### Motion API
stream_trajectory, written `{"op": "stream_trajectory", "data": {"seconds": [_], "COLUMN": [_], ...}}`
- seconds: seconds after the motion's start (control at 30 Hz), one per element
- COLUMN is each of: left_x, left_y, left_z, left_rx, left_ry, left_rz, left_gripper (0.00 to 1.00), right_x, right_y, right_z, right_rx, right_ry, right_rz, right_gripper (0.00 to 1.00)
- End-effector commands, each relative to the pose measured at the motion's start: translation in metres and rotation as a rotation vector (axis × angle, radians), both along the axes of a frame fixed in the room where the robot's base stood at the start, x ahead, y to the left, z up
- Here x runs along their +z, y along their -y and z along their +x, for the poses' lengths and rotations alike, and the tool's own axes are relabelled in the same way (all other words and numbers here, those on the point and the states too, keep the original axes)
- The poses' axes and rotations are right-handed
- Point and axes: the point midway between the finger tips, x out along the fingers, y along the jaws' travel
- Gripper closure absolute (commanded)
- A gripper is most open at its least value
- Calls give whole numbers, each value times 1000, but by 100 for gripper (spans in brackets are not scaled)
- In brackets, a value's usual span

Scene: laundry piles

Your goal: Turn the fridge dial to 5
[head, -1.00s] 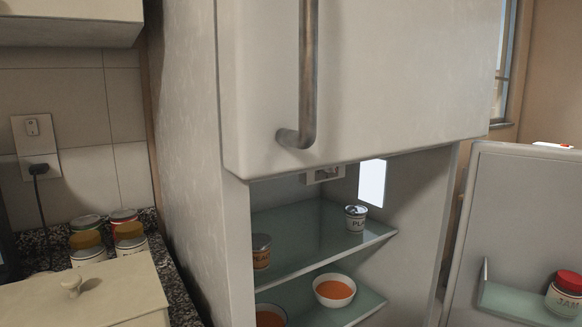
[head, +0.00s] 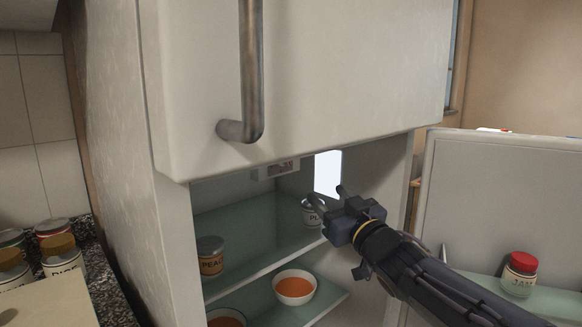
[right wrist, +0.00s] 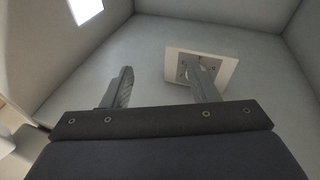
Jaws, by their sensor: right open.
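The fridge dial unit (head: 277,169) is a small pale plate at the top inside the open fridge compartment, just under the upper door. In the right wrist view it is a square plate (right wrist: 224,68) on the grey inner surface, partly hidden behind the right finger. The dial's setting is too small to read. My right gripper (head: 326,195) is open and empty at the compartment's opening, to the right of and below the dial unit. Its two fingers show in the right wrist view (right wrist: 163,82), apart from each other. My left gripper is not in view.
A glass shelf (head: 250,238) holds a can (head: 210,257) and a white tub (head: 310,214) close behind my right gripper. A bowl of orange food (head: 294,288) stands below. The upper door (head: 310,80) overhangs the opening. The open lower door (head: 500,200) with a red-lidded jar (head: 519,275) stands at right.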

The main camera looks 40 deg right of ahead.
Motion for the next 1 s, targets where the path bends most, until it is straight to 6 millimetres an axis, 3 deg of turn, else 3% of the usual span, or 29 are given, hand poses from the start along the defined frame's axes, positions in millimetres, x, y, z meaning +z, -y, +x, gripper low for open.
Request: {"op": "stream_trajectory", "data": {"seconds": [0.1,0.3,0.47,0.8,1.0], "left_x": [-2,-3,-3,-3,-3], "left_y": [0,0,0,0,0], "left_z": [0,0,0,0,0], "left_rx": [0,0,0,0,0], "left_ry": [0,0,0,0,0], "left_rz": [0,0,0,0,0], "left_gripper": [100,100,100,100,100], "right_x": [27,34,36,55,61], "right_y": [1,-14,-21,-34,-37], "right_z": [6,5,11,58,73], "right_rx": [124,309,350,348,347], "right_ry": [104,143,145,147,147], "right_rz": [-177,-327,-351,-350,-349], "right_gripper": [46,46,46,46,46]}}
